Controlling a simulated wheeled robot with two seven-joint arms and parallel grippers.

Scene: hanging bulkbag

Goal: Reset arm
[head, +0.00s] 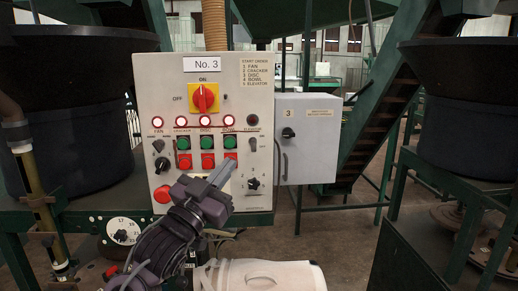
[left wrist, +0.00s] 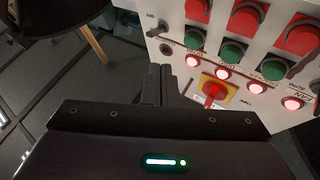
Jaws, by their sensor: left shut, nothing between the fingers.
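My left gripper (head: 222,172) is shut and empty. In the head view it is in front of the lower middle of a white control panel marked No. 3 (head: 158,88), below the red buttons; whether it touches the panel I cannot tell. In the left wrist view the shut fingers (left wrist: 160,84) point at the panel (left wrist: 176,36), which looks upside down there. The red rotary switch on a yellow plate (head: 203,98) also shows in the wrist view (left wrist: 213,89). Several red lamps (head: 157,122) are lit. My right gripper is not in view.
A grey box (head: 308,150) with a handle is fixed to the right of the panel. Large dark tubs stand at left (head: 70,130) and right (head: 462,120). A green frame (head: 372,110) crosses behind the box. Floor shows between the box and the right tub.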

